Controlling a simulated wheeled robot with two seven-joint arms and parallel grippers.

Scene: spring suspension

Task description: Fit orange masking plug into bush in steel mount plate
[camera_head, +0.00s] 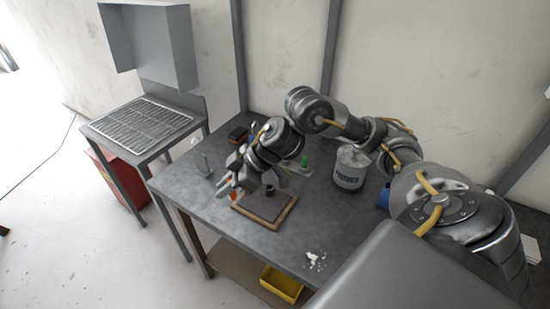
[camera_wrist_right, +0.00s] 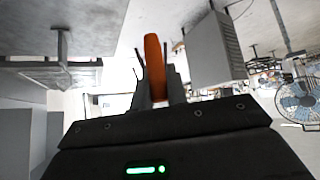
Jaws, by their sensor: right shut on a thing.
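The orange masking plug (camera_wrist_right: 153,58) is held between the fingers of my right gripper (camera_wrist_right: 160,95) in the right wrist view. In the head view my right gripper (camera_head: 232,186) is above the left edge of the wooden board, and a little of the orange plug (camera_head: 232,196) shows beside its fingers. The steel mount plate (camera_head: 263,209) lies flat on the wooden board. A dark upright bush (camera_head: 269,190) stands on the plate, right of the gripper and apart from the plug. The bush's opening is too small to make out. My left gripper is not in view.
A grey upright bracket (camera_head: 204,163) and a dark box (camera_head: 238,134) are at the left and back. White scraps (camera_head: 315,261) lie near the front edge. A yellow bin (camera_head: 282,283) sits below.

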